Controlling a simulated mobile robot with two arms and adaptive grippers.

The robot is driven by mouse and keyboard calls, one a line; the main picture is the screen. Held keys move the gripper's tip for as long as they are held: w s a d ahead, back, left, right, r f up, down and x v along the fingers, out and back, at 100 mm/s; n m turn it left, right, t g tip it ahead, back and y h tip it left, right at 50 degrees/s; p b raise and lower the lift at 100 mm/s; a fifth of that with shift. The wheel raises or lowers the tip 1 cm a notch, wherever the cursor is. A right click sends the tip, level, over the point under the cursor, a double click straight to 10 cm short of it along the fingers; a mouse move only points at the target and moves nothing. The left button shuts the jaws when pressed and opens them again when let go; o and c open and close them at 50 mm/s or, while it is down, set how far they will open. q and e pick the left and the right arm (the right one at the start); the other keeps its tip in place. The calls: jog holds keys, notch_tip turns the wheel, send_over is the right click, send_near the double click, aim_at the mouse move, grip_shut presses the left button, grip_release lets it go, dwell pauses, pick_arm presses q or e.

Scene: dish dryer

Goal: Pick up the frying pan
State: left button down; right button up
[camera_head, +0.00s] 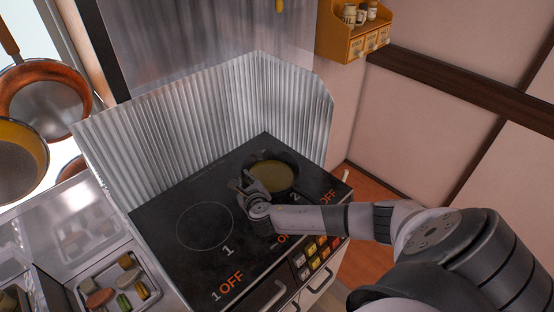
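A dark frying pan (286,166) sits on the black stove top, over the burner area numbered 2. Its inside shows a flat yellowish-brown surface; I cannot tell whether this is liquid or the pan's bottom. My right arm comes in from the right, and my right gripper (247,184) is at the pan's left, near side, overlapping its rim in the picture. No handle can be made out there. The fingers are small and dark against the pan, so whether they touch or grip it is unclear. My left gripper is not in view.
The stove (165,235) has an empty ring on the left. A corrugated metal guard (180,125) stands behind it. A tray of food pieces (150,302) lies at lower left.

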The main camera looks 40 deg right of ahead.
jog(key=shift+f, duration=0.1)
grip_shut()
jog(key=shift+a, duration=0.1)
jog(key=shift+r, duration=0.2)
